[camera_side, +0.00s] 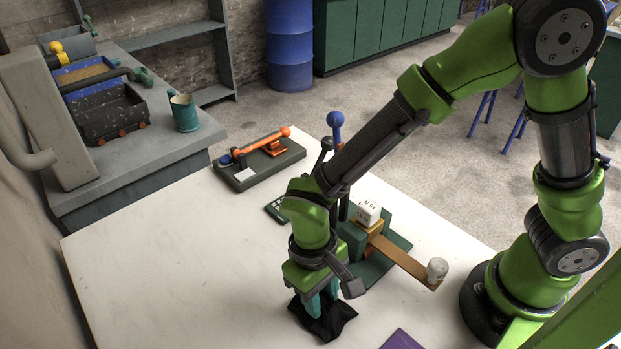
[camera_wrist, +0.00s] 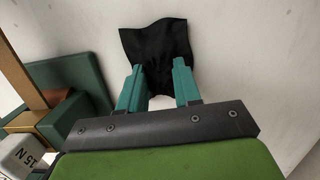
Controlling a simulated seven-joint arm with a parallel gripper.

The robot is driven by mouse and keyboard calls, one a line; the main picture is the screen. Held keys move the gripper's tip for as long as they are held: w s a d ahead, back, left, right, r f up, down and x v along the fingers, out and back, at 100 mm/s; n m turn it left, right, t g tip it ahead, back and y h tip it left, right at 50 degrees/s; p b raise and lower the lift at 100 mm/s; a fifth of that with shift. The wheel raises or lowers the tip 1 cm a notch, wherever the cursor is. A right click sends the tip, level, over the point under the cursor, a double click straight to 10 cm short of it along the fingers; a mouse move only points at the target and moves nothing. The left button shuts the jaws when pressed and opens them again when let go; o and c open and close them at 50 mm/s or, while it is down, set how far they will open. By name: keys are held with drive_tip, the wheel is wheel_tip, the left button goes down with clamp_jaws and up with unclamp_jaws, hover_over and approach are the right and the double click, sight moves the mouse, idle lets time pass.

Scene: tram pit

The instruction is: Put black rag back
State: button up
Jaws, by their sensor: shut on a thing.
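The black rag (camera_side: 334,324) is at the front middle of the white table. In the wrist view the rag (camera_wrist: 158,38) spreads out beyond the fingertips, with a bunched part between them. My gripper (camera_side: 318,306) points down over it. In the wrist view the teal fingers of my gripper (camera_wrist: 157,82) are on either side of the bunched cloth, shut on it. I cannot tell whether the rag is lifted clear of the table.
Close to my gripper stands a green fixture (camera_side: 396,242) with a brown beam (camera_side: 405,262), a white 15 N block (camera_side: 367,213) and a small white cylinder (camera_side: 437,270). A purple item (camera_side: 401,340) lies at the front edge. The white table's left side (camera_side: 150,270) is clear.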

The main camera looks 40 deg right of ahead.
drive_tip(key=shift+f, duration=0.2)
drive_tip(key=o, duration=1)
wheel_tip(320, 180, up, 17)
drive_tip(key=w, duration=0.3)
drive_tip(key=s+d+r+m+t+y, duration=0.1)
drive_tip(key=d+t, duration=0.3)
drive_tip(key=d, duration=0.6)
drive_tip(key=s+d+r+m+t+y, duration=0.1)
drive_tip(key=s+d+r+m+t, duration=0.1)
drive_tip(key=d, duration=0.9)
wheel_tip(320, 180, up, 2)
drive_tip(key=m+t, duration=0.1)
drive_tip(key=t, duration=0.2)
drive_tip(key=shift+m, duration=0.3)
